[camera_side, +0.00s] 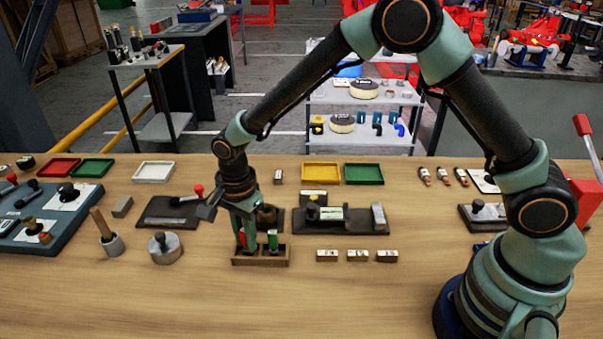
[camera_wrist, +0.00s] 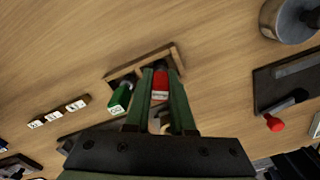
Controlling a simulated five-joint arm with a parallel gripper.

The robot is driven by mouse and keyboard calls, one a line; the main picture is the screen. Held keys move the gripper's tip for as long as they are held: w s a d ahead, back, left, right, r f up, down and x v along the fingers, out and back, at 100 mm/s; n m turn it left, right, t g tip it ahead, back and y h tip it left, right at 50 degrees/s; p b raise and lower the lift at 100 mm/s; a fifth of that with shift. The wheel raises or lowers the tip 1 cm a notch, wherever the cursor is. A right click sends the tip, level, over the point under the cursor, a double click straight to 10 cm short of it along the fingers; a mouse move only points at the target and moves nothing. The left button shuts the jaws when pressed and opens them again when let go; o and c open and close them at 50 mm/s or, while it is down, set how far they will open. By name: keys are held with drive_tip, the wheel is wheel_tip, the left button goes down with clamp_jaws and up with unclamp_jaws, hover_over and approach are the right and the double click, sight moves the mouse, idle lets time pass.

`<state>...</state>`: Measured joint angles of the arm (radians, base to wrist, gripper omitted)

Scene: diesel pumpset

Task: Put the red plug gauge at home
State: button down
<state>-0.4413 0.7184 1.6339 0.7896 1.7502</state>
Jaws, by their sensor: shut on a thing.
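The red plug gauge (camera_wrist: 160,84) is between the two fingers of my gripper (camera_wrist: 161,88) in the wrist view. In the side view the red gauge (camera_side: 242,238) shows as a thin red strip beside the fingers (camera_side: 247,235). My gripper is shut on it, pointing down over the left part of a small wooden rack (camera_side: 260,262). The green plug gauge (camera_side: 272,239) stands in the right part of the rack. It also shows in the wrist view (camera_wrist: 120,98), left of the fingers. The red gauge's lower end is hidden, so I cannot tell whether it touches the rack's floor.
Several white labelled blocks (camera_side: 357,256) lie right of the rack. A dark fixture plate (camera_side: 345,228) stands behind them. A round metal piece with a knob (camera_side: 165,248) and a dark plate with a red-knobbed lever (camera_side: 172,211) are to the left. The table front is clear.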

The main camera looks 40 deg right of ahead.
drive_tip(key=shift+f, duration=0.1)
drive_tip(key=c, duration=0.7)
unclamp_jaws()
drive_tip(key=shift+r, duration=3.45)
drive_tip(key=s+d+r+n+t, duration=0.25)
drive_tip(key=d+r+n, duration=0.35)
drive_tip(key=d+r, duration=0.35)
drive_tip(key=s+d+r+n+t, duration=0.1)
drive_tip(key=s+d+n, duration=0.2)
drive_tip(key=s+d+r+n+t, duration=0.1)
drive_tip(key=s+d+r+n, duration=0.1)
drive_tip(key=s+d+n, duration=0.1)
drive_tip(key=s+d+r+n+t, duration=0.1)
drive_tip(key=s+d+r+n, duration=0.1)
drive_tip(key=s+d+n, duration=0.1)
drive_tip(key=shift+s+d+r, duration=0.25)
drive_tip(key=shift+s+d, duration=0.3)
drive_tip(key=shift+s, duration=0.2)
